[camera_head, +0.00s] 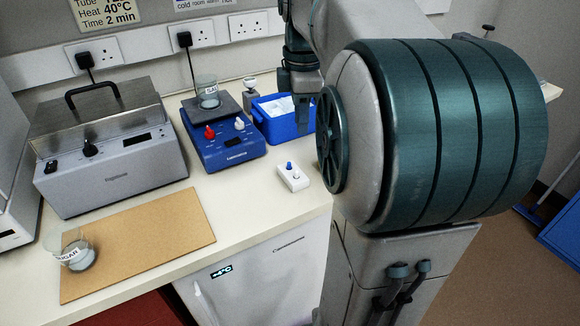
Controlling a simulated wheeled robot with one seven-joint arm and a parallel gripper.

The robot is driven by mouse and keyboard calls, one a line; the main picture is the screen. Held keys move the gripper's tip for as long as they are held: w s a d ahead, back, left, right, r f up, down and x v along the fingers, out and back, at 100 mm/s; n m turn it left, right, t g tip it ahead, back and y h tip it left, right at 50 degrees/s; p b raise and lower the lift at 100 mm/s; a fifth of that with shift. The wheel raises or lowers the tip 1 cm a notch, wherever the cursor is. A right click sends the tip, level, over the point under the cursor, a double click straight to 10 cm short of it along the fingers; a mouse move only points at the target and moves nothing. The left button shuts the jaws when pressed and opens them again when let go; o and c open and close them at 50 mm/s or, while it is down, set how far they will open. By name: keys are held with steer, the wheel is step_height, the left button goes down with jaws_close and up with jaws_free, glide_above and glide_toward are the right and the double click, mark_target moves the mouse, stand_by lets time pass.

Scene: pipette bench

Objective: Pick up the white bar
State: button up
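I cannot make out a separate white bar in this view. My gripper (301,108) is at the top centre, pointing down over the right part of a blue bin (286,128). Its fingers are small and dark here, and I cannot tell whether they are open or shut. White contents (275,106) show inside the bin, but their shape is unclear. A small white box with a blue knob (293,177) sits on the bench in front of the bin, apart from my gripper. My large arm link hides the bench to the right.
A blue stirrer (228,148) with red and white knobs carries a glass beaker (207,94). A grey lidded bath (115,165) stands left. A beaker labelled SUGAR (77,254) stands on a brown board (150,240). The bench (245,210) in front of the stirrer is clear.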

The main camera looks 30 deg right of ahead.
steer(key=b, duration=0.1)
glide_above(296, 176)
steer(key=d, duration=0.1)
step_height(296, 176, down, 8)
steer(key=shift+r, duration=0.15)
steer(key=f, duration=0.5)
steer(key=shift+w+a+f+b, duration=0.1)
steer(key=shift+w+a+b, duration=0.1)
steer(key=shift+a+b, duration=0.15)
jaws_close()
